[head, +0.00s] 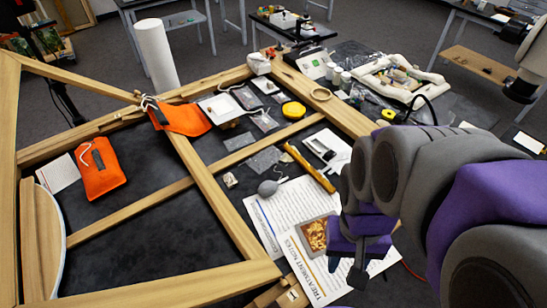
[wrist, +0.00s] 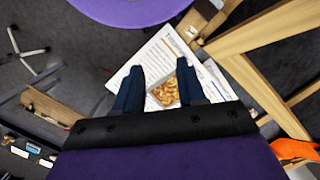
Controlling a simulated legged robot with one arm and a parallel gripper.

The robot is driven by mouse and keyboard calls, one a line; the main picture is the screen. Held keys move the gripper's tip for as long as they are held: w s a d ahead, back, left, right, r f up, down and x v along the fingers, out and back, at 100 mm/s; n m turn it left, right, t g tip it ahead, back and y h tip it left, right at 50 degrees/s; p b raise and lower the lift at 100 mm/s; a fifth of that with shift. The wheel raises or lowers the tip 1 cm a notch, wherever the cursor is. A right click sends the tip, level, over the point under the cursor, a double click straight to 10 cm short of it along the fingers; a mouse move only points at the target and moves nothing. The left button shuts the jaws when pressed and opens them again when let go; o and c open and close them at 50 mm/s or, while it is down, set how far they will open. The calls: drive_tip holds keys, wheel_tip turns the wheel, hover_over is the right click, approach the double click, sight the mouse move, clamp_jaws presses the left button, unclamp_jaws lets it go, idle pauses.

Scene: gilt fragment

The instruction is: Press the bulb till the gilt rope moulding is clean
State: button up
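The grey rubber bulb (head: 268,187) lies at the upper edge of the printed sheets in the head view, with a thin nozzle. I cannot make it out in the wrist view. A gold-brown carved piece, apparently the gilt rope moulding (head: 317,234), lies in a small shallow tray on the sheets. It also shows between my fingers in the wrist view (wrist: 165,92). Its surface is too small to judge for dust. My gripper (head: 346,266) is open and empty, pointing down beside the tray's lower right, well apart from the bulb.
Wooden frame bars (head: 215,198) cross the dark table on the left. Printed sheets (head: 290,203) surround the tray.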

drive_tip(key=w+m, duration=0.1)
drive_tip(key=w, duration=0.2)
drive_tip(key=w+m, duration=0.1)
drive_tip(key=w, duration=0.2)
drive_tip(key=w+r+m, duration=0.1)
drive_tip(key=w, duration=0.3)
drive_tip(key=shift+a+p, duration=0.2)
drive_tip(key=shift+p, duration=0.1)
clamp_jaws()
drive_tip(key=w+a+f+m+p, duration=0.1)
drive_tip(key=w+a+f+m, duration=0.15)
drive_tip(key=w, duration=1.05)
drive_tip(key=w+a+f+m, duration=0.1)
drive_tip(key=w+a+f, duration=0.2)
drive_tip(key=w, duration=0.2)
drive_tip(key=w+a+f+m+y+p, duration=0.1)
drive_tip(key=w+a+f+m, duration=0.1)
drive_tip(key=w, duration=0.4)
drive_tip(key=w+a+f+m+t, duration=0.1)
drive_tip(key=w+a+f, duration=0.3)
drive_tip(key=w+f, duration=0.1)
drive_tip(key=shift+w+f, duration=0.25)
drive_tip(key=shift+w, duration=0.05)
drive_tip(key=shift+a, duration=0.1)
